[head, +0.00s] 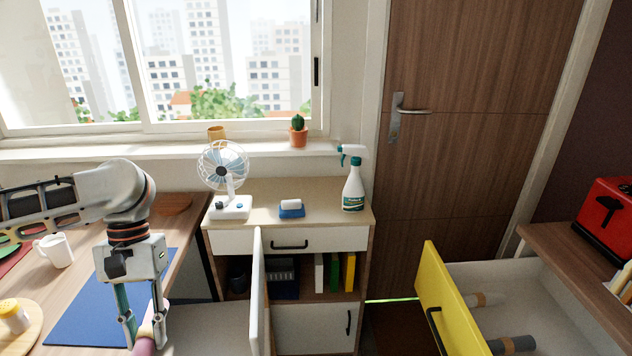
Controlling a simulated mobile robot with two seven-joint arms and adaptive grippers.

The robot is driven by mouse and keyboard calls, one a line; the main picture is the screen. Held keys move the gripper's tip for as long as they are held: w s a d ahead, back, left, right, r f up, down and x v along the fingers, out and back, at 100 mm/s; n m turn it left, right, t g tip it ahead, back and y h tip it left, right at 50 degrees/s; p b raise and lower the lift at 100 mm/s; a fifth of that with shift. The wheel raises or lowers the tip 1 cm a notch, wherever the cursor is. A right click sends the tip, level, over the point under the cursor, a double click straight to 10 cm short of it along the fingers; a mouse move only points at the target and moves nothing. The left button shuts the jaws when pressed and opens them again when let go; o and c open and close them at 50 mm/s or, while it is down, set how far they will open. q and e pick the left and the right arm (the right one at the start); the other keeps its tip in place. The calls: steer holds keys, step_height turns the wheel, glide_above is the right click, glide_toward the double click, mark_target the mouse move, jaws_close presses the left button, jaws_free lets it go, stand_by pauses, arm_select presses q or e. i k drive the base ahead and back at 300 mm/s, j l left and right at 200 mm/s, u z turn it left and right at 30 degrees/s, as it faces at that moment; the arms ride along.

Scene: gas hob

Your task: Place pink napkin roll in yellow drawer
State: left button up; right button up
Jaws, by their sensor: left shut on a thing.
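My left gripper (145,332) hangs at the lower left, over the blue mat's right side. It is shut on the pink napkin roll (146,345), whose pale band shows between the fingers; its lower end is cut off by the picture's bottom edge. The yellow drawer (440,296) at the lower right is pulled open, with a dark handle on its yellow front. Inside lie a grey roll (514,344) with a tan band and a paler roll (486,299). The pink roll is far to the left of the drawer. My right gripper is out of view.
A white cabinet door (258,295) stands open between my gripper and the drawer. The small cabinet top (262,190) holds a fan, sponge and spray bottle. A white mug (54,250) and yellow-capped shaker (14,315) stand left. A red toaster (608,222) is right.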

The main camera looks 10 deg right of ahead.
mark_target(519, 320)
steer(key=k+z, duration=0.15)
steer(key=z, duration=0.3)
steer(key=k+z, duration=0.1)
steer(key=z, duration=0.3)
steer(key=i+l+z, duration=0.1)
steer(key=z, duration=0.25)
steer(key=i+z, duration=0.15)
steer(key=z, duration=0.2)
steer(key=i+z, duration=0.1)
steer(key=z, duration=0.25)
steer(key=i+j, duration=0.15)
steer(key=i, duration=0.6)
